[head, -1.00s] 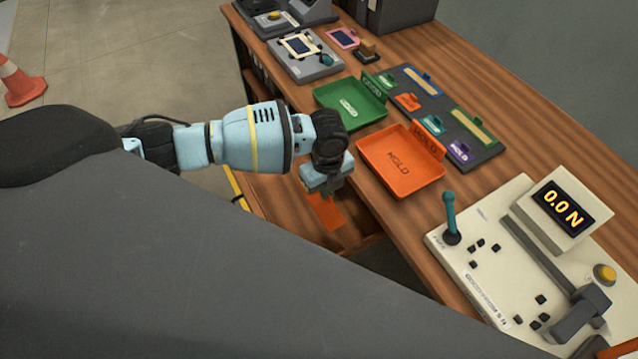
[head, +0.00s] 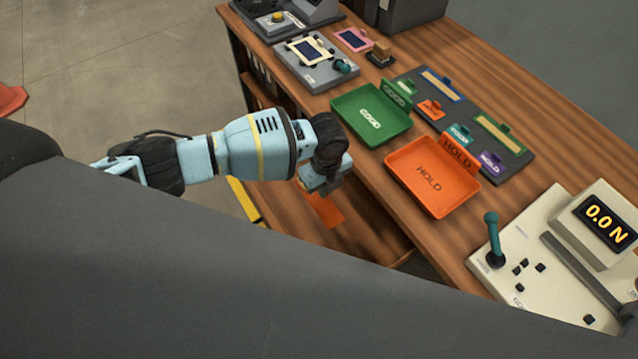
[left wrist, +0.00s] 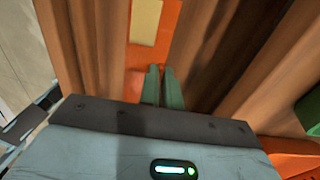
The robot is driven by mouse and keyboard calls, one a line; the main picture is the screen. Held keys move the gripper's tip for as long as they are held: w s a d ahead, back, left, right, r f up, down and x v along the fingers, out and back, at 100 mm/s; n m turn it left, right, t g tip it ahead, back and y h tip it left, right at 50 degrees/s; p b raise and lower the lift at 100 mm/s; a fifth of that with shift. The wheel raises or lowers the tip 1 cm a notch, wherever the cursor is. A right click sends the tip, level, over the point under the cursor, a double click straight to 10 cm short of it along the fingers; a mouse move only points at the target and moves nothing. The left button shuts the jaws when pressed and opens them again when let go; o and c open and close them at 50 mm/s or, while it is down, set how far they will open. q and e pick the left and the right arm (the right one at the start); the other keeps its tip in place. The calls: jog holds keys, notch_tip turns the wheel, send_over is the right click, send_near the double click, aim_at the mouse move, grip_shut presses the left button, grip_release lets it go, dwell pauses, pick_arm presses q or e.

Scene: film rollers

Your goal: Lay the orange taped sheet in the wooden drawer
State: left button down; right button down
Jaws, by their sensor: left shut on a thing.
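The orange taped sheet (head: 323,210) is a flat orange piece; in the left wrist view it carries a cream tape strip (left wrist: 146,22). My left gripper (head: 322,188) is over the open wooden drawer (head: 378,226), which sticks out from the desk's front. In the left wrist view its two green fingers (left wrist: 161,70) are close together on the sheet's near part. The sheet lies within the drawer's outline in the head view; I cannot tell whether it touches the drawer floor. My right gripper is not in view.
On the desk beside the drawer are a green GOOD tray (head: 371,118) and an orange HOLD tray (head: 430,178). A label board (head: 505,160) lies behind them. A force tester (head: 545,262) stands at the right. Open floor (head: 100,60) is at the left.

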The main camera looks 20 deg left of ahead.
aim_at(324, 205)
pick_arm(q)
jog(key=shift+w+a, duration=0.1)
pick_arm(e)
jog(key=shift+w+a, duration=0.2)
pick_arm(q)
jog(key=shift+f, duration=0.1)
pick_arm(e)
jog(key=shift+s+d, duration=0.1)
